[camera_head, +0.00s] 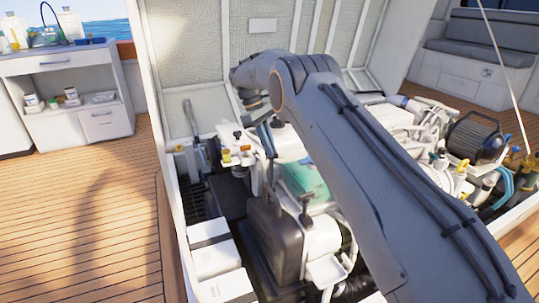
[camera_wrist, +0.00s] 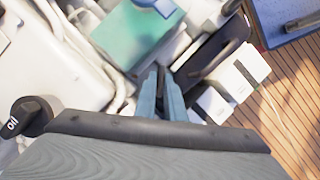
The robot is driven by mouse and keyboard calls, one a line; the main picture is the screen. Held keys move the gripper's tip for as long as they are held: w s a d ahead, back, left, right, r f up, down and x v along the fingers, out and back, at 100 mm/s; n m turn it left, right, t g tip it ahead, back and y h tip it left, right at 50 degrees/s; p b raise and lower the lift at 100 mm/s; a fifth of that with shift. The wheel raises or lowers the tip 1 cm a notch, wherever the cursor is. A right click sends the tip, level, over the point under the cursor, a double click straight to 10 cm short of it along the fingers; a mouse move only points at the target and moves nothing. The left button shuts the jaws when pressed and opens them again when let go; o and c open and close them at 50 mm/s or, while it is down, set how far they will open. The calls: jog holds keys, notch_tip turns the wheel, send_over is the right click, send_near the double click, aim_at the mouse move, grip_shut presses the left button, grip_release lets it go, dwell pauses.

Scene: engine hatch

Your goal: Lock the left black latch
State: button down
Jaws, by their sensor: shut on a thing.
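My gripper (camera_wrist: 160,72) has its two slim blue-grey fingers close together beside the teal box (camera_wrist: 130,35). In the head view a blue finger of my gripper (camera_head: 268,140) points down left of the teal box (camera_head: 305,180). The fingers are shut on a small part that looks like the left black latch. That part is mostly hidden between the fingertips, so I cannot tell its angle. A separate black T-shaped handle (camera_head: 306,200) stands upright nearer the camera.
A black case (camera_wrist: 212,50) and white boxes (camera_wrist: 213,103) lie close right of the fingers. A black oil cap (camera_wrist: 30,115) is at left. White boxes (camera_head: 212,252) line the hatch's near left side. Pipes and a pump (camera_head: 475,135) crowd the right.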

jog(key=m+b, duration=0.1)
jog(key=m+g+y+b, duration=0.1)
jog(key=m+b, duration=0.1)
jog(key=shift+w+d+f+m, duration=0.1)
jog(key=shift+w+f+m, duration=0.1)
jog(key=shift+m, duration=0.1)
jog(key=shift+d+r+m+g+y+b, duration=0.15)
jog(key=shift+m+y+b, duration=0.15)
jog(key=shift+m+b, duration=0.45)
jog(key=shift+a+r+m+g+y+b, duration=0.15)
jog(key=shift+m+y+b, duration=0.2)
jog(key=shift+m, duration=0.7)
jog(key=shift+d+f, duration=0.1)
jog(key=c, duration=1.8)
grip_release()
jog(key=shift+c, duration=0.2)
